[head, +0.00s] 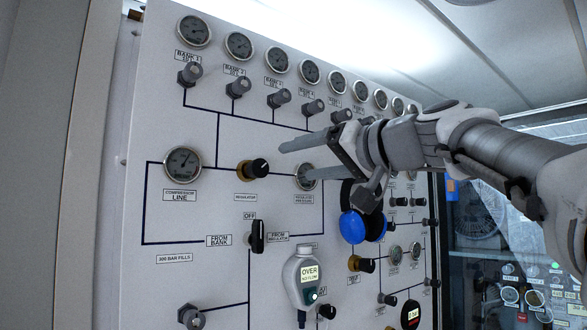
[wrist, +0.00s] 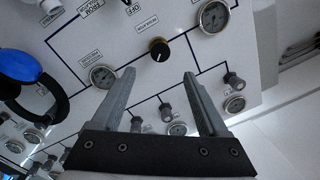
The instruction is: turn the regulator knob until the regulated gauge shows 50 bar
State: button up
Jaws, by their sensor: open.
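The regulator knob (head: 259,168) is black on a brass collar, mid-left on the white panel, with a white pointer mark. In the wrist view the knob (wrist: 159,50) lies beyond and between the fingertips, with nothing touching it. My gripper (head: 287,161) is open and empty, to the right of the knob in the head view; its fingers (wrist: 159,73) point at the panel in the wrist view. The regulated gauge (head: 304,184) is partly covered by my lower finger in the head view. It shows in the wrist view (wrist: 103,76), too small to read.
The compressor line gauge (head: 183,164) is left of the knob. A row of bank gauges and valves (head: 279,98) runs above. A black selector (head: 257,236) sits below. A blue-cupped headset (head: 355,226) and a grey handheld device (head: 304,276) hang below my gripper.

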jog(key=v, duration=0.4)
jog(key=shift+s, duration=0.1)
dwell(2.2)
